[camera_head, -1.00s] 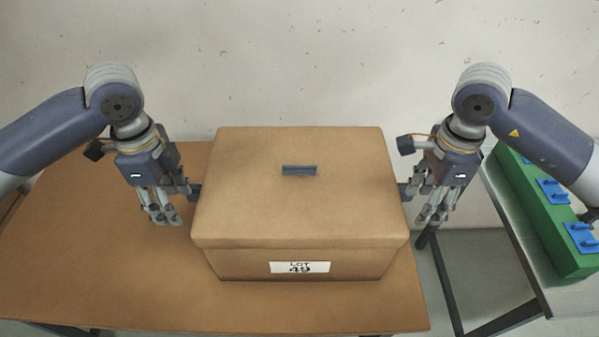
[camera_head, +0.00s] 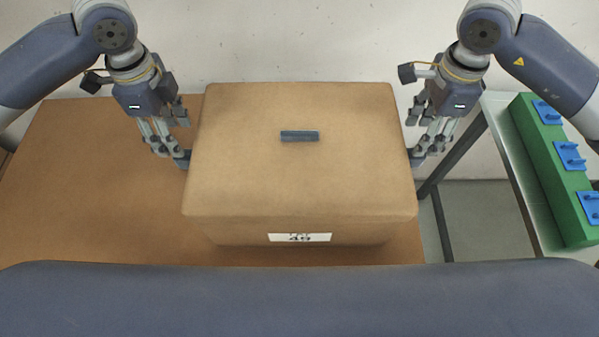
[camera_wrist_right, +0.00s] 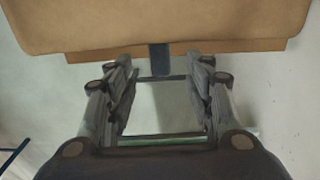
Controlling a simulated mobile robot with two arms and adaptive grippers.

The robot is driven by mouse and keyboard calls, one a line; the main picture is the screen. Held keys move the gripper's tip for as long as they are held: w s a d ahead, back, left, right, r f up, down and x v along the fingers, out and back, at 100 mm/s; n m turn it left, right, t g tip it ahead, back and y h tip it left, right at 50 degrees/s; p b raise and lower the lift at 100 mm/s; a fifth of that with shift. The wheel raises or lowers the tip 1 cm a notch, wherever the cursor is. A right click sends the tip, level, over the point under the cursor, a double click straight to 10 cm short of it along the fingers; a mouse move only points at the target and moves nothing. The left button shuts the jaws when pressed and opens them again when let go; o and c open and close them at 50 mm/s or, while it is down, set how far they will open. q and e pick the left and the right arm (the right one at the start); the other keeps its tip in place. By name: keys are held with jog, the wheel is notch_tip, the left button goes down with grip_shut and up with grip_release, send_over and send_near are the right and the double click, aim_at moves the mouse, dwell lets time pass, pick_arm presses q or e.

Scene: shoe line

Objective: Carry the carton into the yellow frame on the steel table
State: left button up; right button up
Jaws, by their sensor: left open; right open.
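The brown carton (camera_head: 300,180) sits on the brown table, with a dark handle strip (camera_head: 299,136) on its lid and a white label (camera_head: 300,237) on its front. Dark tabs stick out from its left side (camera_head: 184,160) and right side (camera_head: 415,158). My left gripper (camera_head: 170,150) is open at the left tab. My right gripper (camera_head: 428,148) is open at the right tab. In the right wrist view, that tab (camera_wrist_right: 159,60) shows between the spread fingertips, not gripped. The yellow frame is not in view.
The brown table (camera_head: 90,190) is bare left of the carton. At the right, a pale-topped table (camera_head: 520,190) carries a green block (camera_head: 555,190) with blue pieces (camera_head: 571,156). A plain wall is behind. My own blue-grey body crosses the bottom.

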aim_at(187, 157)
pick_arm(q)
notch_tip(187, 157, down, 10)
jog(key=shift+r, duration=0.2)
pick_arm(e)
notch_tip(187, 157, down, 10)
jog(key=shift+r, duration=0.2)
pick_arm(q)
jog(key=shift+c, duration=0.5)
pick_arm(e)
jog(key=shift+c, duration=0.5)
pick_arm(q)
grip_shut()
pick_arm(e)
grip_shut()
